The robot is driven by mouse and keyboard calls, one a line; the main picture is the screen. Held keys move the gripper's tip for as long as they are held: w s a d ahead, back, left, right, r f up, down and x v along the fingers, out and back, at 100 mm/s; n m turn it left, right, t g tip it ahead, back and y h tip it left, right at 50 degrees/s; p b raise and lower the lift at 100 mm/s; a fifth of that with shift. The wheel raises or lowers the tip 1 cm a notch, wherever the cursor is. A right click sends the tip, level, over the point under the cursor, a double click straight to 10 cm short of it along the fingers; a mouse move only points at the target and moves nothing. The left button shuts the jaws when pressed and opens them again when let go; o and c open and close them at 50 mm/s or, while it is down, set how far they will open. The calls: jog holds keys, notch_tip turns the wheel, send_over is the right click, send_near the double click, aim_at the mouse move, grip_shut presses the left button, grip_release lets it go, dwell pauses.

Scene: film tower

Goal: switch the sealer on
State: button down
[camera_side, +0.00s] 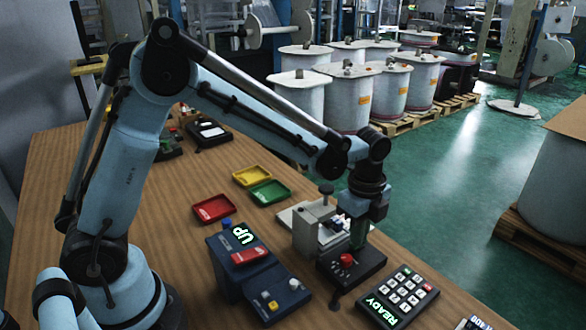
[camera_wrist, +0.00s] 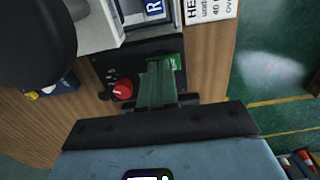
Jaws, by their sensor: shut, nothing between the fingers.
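A grey machine (camera_side: 309,232) with a black base (camera_side: 368,268) stands at the table's right edge; it appears to be the sealer. A red knob (camera_side: 346,260) sits on its base and also shows in the wrist view (camera_wrist: 123,90), left of my fingers. My gripper (camera_side: 358,240) points down over the base, its green fingers shut and empty. In the wrist view the fingers (camera_wrist: 163,75) lie over the black base, beside a green tab. Whether they touch the base is unclear. The switch is not clearly made out, and the fingers hide part of the base.
A blue box (camera_side: 232,262) showing "UP" stands to the left. A keypad (camera_side: 398,298) reading "READY" lies in front right. Red (camera_side: 213,208), yellow (camera_side: 251,176) and green (camera_side: 269,193) trays lie behind. A printed sign (camera_wrist: 210,10) stands beside the machine.

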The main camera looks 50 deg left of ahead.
notch_tip(320, 180, up, 14)
jog(key=s, duration=0.2)
dwell(0.6)
jog(key=s+a+f+n+t, duration=0.4)
jog(key=s+a+n+t, duration=0.3)
jog(key=n, duration=1.1)
jog(key=s+a, duration=0.1)
jog(key=s, duration=0.3)
jog(key=shift+s+a, duration=0.15)
jog(key=shift+a, duration=0.2)
